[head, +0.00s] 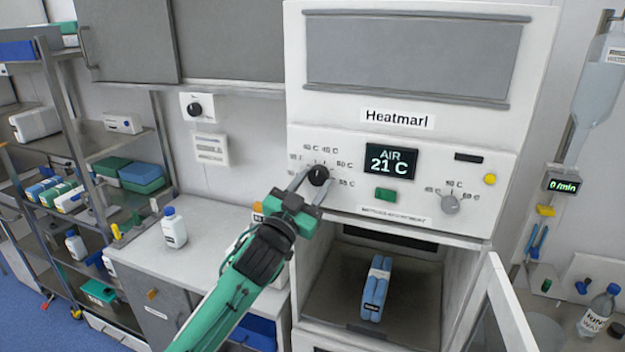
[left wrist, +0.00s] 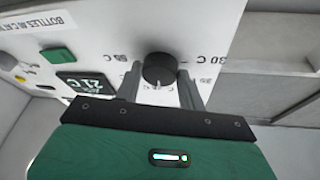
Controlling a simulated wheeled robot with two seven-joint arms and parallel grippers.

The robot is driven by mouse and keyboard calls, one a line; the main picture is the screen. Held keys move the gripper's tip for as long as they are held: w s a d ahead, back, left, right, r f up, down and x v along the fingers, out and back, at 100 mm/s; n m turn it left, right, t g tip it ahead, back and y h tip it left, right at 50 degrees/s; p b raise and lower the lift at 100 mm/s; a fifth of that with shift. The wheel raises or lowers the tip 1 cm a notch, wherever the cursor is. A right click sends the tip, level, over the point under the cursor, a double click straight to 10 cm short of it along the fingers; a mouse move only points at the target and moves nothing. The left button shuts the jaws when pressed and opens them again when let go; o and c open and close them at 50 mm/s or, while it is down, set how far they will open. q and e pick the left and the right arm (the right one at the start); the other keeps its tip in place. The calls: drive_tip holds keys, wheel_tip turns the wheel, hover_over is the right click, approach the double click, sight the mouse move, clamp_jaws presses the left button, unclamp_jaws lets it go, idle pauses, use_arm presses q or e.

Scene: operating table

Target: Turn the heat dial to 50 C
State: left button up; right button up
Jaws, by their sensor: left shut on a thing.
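The black heat dial (head: 318,175) is on the front panel of the white warming cabinet (head: 423,56), left of the display (head: 390,160), which reads AIR 21 C. Temperature marks ring the dial. My left gripper (head: 311,182) is at the dial with its fingers shut on it, one finger on each side. In the left wrist view the dial (left wrist: 159,69) sits between the two grey fingers (left wrist: 163,88), and a pale pointer line shows on it. Which mark it points to is hard to tell. My right gripper is not in view.
A green button (head: 385,194) and a grey dial (head: 450,203) are on the same panel. Below, the cabinet door (head: 508,305) stands open, with blue-wrapped packs (head: 376,288) inside. A white bottle (head: 174,228) stands on the counter (head: 205,262) left of my arm.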

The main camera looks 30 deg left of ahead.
use_arm(q)
drive_tip(key=m+h+p, duration=0.1)
drive_tip(key=m, duration=0.1)
drive_tip(key=m+g+h+p, duration=0.1)
drive_tip(key=m+p, duration=0.1)
drive_tip(key=m, duration=0.1)
drive_tip(key=r+m+g+h+p, duration=0.1)
drive_tip(key=m, duration=0.2)
drive_tip(key=shift+a+p, duration=0.25)
drive_tip(key=shift+p, duration=0.1)
drive_tip(key=m+p, duration=0.1)
drive_tip(key=m, duration=0.1)
drive_tip(key=shift+s+m+g+h+p, duration=0.1)
drive_tip(key=shift+m+g+h+p, duration=0.3)
drive_tip(key=shift+m+g+p, duration=0.4)
drive_tip(key=shift+m+p, duration=0.35)
drive_tip(key=shift+m, duration=0.25)
drive_tip(key=shift+f, duration=0.1)
drive_tip(key=o, duration=1)
